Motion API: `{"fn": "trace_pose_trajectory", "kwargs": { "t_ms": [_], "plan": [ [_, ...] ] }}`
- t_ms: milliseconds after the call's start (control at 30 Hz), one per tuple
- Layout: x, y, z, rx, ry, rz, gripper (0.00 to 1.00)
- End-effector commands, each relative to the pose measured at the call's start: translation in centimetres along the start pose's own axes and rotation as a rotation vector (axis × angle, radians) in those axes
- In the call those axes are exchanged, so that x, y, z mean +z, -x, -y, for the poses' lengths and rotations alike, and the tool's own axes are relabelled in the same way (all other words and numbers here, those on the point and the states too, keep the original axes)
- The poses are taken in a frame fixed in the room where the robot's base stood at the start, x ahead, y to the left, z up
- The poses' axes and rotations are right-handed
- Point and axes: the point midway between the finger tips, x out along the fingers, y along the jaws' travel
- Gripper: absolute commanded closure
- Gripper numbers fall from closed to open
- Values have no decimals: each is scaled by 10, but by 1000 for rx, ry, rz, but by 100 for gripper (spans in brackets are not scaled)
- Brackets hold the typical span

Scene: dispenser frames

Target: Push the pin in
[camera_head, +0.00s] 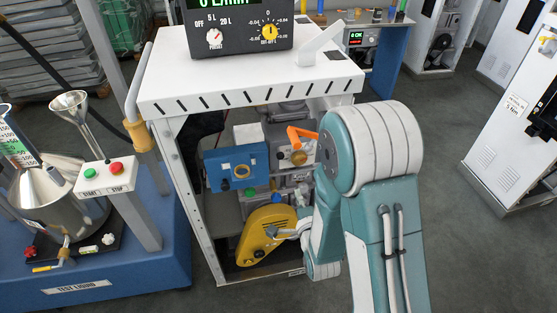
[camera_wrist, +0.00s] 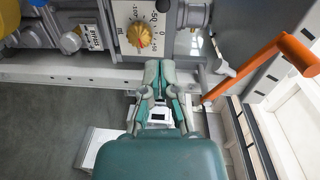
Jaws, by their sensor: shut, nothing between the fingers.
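My gripper (camera_wrist: 158,66) is shut and empty in the wrist view. Its fingertips are just below a grey panel with a ribbed yellow-orange knob (camera_wrist: 139,34) and a printed scale. I cannot tell whether the fingertips touch the panel's edge. I cannot pick out the pin for certain in either view; the fingers may hide it. In the head view, my arm covers the right part of the open dispenser frame (camera_head: 171,150), and my gripper cannot be made out there.
An orange lever (camera_wrist: 262,66) slants close to the right of my fingers; it also shows in the head view (camera_head: 300,134). A blue box (camera_head: 222,163) and a yellow housing (camera_head: 264,236) sit inside the frame. A hopper stand (camera_head: 170,245) is at left.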

Motion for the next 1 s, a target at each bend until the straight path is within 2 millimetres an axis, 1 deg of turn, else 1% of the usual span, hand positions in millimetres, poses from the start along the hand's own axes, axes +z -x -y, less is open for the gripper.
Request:
{"fn": "trace_pose_trajectory", "kwargs": {
  "t_ms": [33,167,567,667,733,1000],
  "plan": [
    [3,3,-5,-13,-24,5,100],
    [6,7,-9,-49,-69,11,100],
    [7,7,-8,-62,-80,12,100],
    [8,-1,-8,-62,-79,12,100],
    [8,-10,-7,-64,-79,12,100],
    [8,-60,-4,-64,-79,12,100]
  ]
}}
